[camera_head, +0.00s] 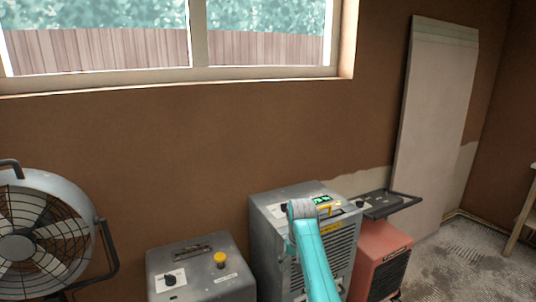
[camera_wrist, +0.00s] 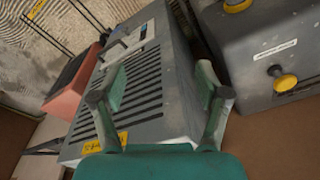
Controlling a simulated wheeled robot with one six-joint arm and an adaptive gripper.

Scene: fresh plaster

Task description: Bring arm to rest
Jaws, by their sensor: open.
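My arm, turquoise with a grey joint, reaches up in the head view in front of a grey louvred machine (camera_head: 272,225). The gripper's fingers are not clearly visible there. In the wrist view my gripper (camera_wrist: 160,98) is open, with two teal fingers spread apart and nothing between them. Behind the fingers is the same grey machine (camera_wrist: 145,85), tilted in the picture, with dark louvres and a yellow label. Whether the fingers touch the machine cannot be told.
A grey box with a yellow knob (camera_head: 200,272) stands left of the louvred machine; a large fan (camera_head: 40,235) is farther left. A red unit (camera_head: 385,258) stands right, near a dark tray (camera_head: 385,203). Pale boards (camera_head: 433,120) lean on the wall. Floor at right is partly open.

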